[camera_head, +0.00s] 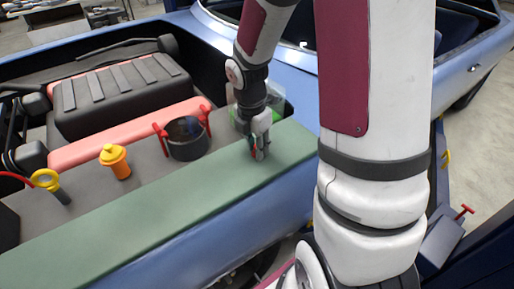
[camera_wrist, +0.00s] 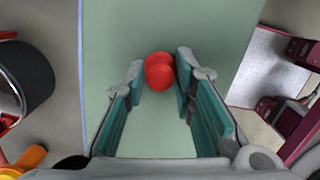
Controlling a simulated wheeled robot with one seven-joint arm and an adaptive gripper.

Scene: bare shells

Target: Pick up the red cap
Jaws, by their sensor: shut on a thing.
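In the head view my gripper (camera_head: 259,153) points down over the green mat on the car's fender. I cannot tell whether the cap still touches the mat.
The green mat (camera_head: 180,205) is otherwise bare. Left of my gripper stand a black round container with red handles (camera_head: 187,139), an orange bottle-like part (camera_head: 116,161) and a yellow ring-topped part (camera_head: 47,181). The black engine cover (camera_head: 120,95) lies behind.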

